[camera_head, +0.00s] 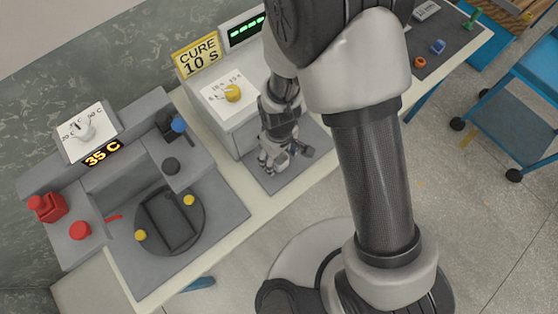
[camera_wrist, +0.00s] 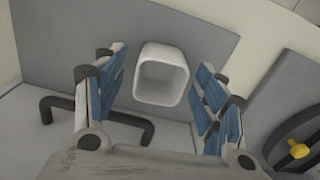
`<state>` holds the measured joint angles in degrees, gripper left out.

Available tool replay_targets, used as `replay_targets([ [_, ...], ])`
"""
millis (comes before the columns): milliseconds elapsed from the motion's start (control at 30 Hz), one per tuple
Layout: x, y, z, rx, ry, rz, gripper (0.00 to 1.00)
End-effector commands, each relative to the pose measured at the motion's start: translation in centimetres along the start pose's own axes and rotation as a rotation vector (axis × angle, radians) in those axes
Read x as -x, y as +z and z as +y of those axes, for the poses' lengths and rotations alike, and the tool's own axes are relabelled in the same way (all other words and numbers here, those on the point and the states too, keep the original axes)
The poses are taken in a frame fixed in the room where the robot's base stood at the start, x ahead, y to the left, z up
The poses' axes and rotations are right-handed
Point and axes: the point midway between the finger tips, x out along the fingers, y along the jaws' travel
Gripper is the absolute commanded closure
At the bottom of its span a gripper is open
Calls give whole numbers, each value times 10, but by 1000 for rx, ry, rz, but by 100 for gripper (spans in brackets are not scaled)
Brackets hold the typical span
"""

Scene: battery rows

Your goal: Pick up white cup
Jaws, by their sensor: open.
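The white cup (camera_wrist: 162,75) shows in the wrist view, its hollow mouth facing the camera. It lies between the two blue-padded fingers of my gripper (camera_wrist: 160,88), with a gap on each side, so the fingers look apart from it. My gripper is open. In the head view my gripper (camera_head: 277,158) is low over the grey mat beside the CURE machine. The cup cannot be made out clearly there, as the gripper covers that spot.
The CURE machine (camera_head: 215,105) with a yellow knob stands just behind my gripper. A dark handle (camera_wrist: 95,118) shows below the fingers in the wrist view. To the left is a 35 C station (camera_head: 100,150) with a round dark fixture (camera_head: 150,240). Small parts lie at the upper right.

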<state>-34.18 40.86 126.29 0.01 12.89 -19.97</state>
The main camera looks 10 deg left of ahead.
Motion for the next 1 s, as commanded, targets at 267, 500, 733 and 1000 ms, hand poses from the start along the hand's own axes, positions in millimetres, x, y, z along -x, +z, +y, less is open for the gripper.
replay_targets([
  [267,0,0,0,0,0,1,40],
  [500,0,0,0,0,0,1,56],
  [733,0,0,0,0,0,1,72],
  [1000,1,0,0,0,0,1,75],
])
